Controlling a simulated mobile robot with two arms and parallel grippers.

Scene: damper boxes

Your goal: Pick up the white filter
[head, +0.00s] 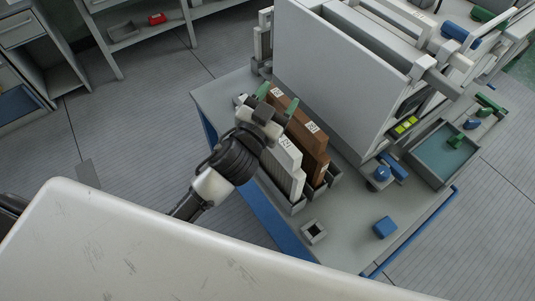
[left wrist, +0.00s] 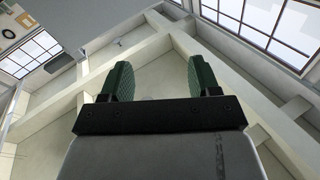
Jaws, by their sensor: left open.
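The white filter (head: 285,170) is a thin upright panel with a small label on its top edge. It stands in a grey slotted holder (head: 297,209) on the table, its far part hidden behind my left gripper. My left gripper (head: 278,98) is open above the far end of the filter, with its green fingers apart. I cannot tell whether it touches the filter. In the left wrist view the gripper (left wrist: 159,78) points at the ceiling with nothing between its fingers. My right gripper is not in view.
A brown panel (head: 314,141) stands right beside the white filter. A large white machine (head: 340,75) rises behind. A small dark-topped block (head: 314,231), a blue block (head: 385,228) and a grey tray (head: 443,155) are on the table (head: 345,215). The table's front right is mostly free.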

